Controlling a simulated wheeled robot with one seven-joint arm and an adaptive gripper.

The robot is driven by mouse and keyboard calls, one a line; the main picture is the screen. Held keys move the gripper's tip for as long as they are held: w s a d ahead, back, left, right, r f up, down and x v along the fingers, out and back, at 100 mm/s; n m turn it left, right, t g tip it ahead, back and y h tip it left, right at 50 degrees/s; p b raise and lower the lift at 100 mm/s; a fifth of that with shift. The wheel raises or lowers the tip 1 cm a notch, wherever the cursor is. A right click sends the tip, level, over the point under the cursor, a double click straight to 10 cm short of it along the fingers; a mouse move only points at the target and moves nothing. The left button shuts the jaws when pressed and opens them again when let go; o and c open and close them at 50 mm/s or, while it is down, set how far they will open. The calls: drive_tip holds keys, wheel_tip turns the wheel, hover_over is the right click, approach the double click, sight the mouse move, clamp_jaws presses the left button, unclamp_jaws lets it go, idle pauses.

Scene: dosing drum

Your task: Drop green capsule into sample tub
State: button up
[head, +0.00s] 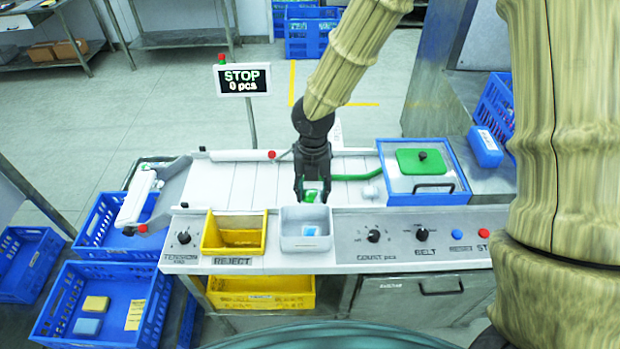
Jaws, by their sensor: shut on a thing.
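My gripper (313,188) points down just behind and above the sample tub, shut on the green capsule (311,195). The capsule shows as a small green and whitish piece between the fingers, partly hidden by them. The sample tub (291,241) is a light grey open box on the front panel, right of the yellow reject bin. A small blue and white piece (311,231) shows in the tub. I cannot tell whether the capsule is over the tub's rim or still behind it.
A yellow reject bin (208,240) stands left of the tub. Knobs (373,236) line the panel to the right. A STOP display (243,79) rises behind the white belt (240,182).

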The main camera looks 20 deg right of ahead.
sight(313, 191)
wheel_tip(313, 191, down, 6)
drive_tip(key=b, duration=0.6)
drive_tip(key=o, duration=0.9)
drive_tip(key=shift+r, duration=0.1)
wheel_tip(313, 191, up, 12)
drive_tip(key=shift+f, duration=0.1)
idle(0.3)
drive_tip(key=shift+s, duration=0.1)
